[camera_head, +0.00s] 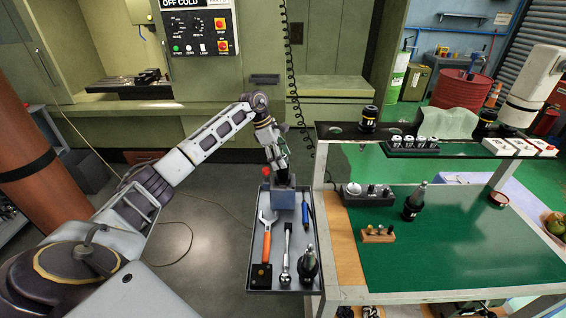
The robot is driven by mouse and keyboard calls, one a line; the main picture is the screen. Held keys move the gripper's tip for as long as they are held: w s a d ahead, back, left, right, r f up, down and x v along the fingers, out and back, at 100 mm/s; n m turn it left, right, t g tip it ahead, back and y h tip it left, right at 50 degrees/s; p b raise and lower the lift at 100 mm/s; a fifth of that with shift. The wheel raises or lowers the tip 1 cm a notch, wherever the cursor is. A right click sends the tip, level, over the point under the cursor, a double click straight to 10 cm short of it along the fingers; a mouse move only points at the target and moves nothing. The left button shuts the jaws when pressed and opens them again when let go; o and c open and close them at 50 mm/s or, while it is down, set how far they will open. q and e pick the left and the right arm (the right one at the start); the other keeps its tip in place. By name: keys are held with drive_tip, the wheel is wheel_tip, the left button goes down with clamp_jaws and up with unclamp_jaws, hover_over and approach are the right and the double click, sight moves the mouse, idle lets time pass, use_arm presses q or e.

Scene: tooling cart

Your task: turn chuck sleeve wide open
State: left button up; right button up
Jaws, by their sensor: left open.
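My left gripper (279,160) points down over the far end of the grey tool tray (256,240). It is open, around or just above a dark upright piece (282,179) on a blue-grey block (283,199). This dark piece may be the chuck with its sleeve. The gripper's fingers partly cover it, and I cannot tell whether they touch it. The block stands in the tray. My right gripper is out of view.
The tray also holds an orange-handled wrench (267,243), a ratchet (287,255), a blue screwdriver (307,210) and a black tool holder (308,263). To the right, a bench with a green mat (450,250) carries another black holder (415,203) and a wooden bit block (378,234).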

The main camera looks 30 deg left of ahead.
use_arm(q)
drive_tip(key=shift+x, duration=1.4)
drive_tip(key=c, duration=1)
